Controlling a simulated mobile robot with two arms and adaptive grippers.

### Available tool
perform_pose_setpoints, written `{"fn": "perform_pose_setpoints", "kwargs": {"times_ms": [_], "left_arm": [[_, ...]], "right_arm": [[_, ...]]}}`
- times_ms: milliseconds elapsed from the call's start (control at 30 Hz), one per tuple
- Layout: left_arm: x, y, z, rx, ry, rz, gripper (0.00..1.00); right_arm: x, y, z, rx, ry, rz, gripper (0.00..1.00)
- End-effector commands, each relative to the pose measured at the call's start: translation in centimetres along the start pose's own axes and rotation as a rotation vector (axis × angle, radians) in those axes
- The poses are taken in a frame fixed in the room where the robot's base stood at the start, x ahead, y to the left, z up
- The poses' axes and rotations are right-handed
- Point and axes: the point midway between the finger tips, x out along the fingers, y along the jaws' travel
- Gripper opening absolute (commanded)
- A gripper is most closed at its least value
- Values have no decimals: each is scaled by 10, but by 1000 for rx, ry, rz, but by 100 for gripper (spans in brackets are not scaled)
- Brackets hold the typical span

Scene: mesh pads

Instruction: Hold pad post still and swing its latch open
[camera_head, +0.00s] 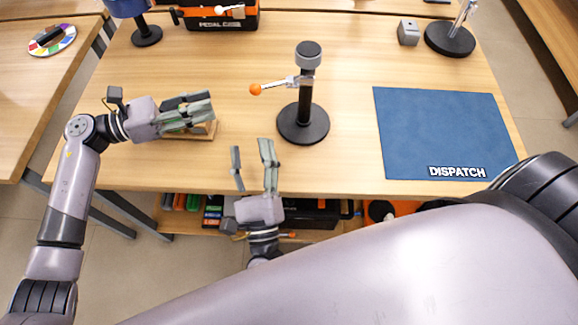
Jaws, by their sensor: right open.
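The pad post (306,92) is a black upright post with a grey cap and a round black base, standing near the middle of the table. Its latch (284,84) is a silver lever at the post's upper part, pointing left and ending in an orange knob (256,89). My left gripper (205,106) is left of the post, over a small wooden piece (205,133) on the table; its fingers overlap in this view, so its opening is unclear. My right gripper (251,150) is open and empty, at the table's front edge, in front and left of the post's base. Neither gripper touches the post.
A blue DISPATCH mat (440,130) lies at the right. A grey block (408,33) and a black-based stand (450,40) are at the back right. An orange and black box (222,18) and a blue lamp-like stand (146,35) are at the back left.

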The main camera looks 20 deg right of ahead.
Motion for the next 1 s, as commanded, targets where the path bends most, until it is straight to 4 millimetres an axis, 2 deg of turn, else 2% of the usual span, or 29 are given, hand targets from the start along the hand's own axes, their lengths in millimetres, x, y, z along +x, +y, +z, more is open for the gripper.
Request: {"fn": "perform_pose_setpoints", "kwargs": {"times_ms": [100, 300, 433, 567, 733, 1000], "left_arm": [[0, 0, 0, 0, 0, 0, 33], [0, 0, 0, 0, 0, 0, 33], [0, 0, 0, 0, 0, 0, 33], [0, 0, 0, 0, 0, 0, 33], [0, 0, 0, 0, 0, 0, 33], [0, 0, 0, 0, 0, 0, 33]], "right_arm": [[-4, -18, -28, 156, 157, -97, 50], [-22, -34, -69, 323, 370, -226, 50], [-30, -38, -82, 370, 444, -270, 50], [-30, -39, -90, 384, 471, -284, 50], [-12, -43, -100, 385, 468, -286, 50], [35, -53, -125, 383, 467, -285, 50]]}}
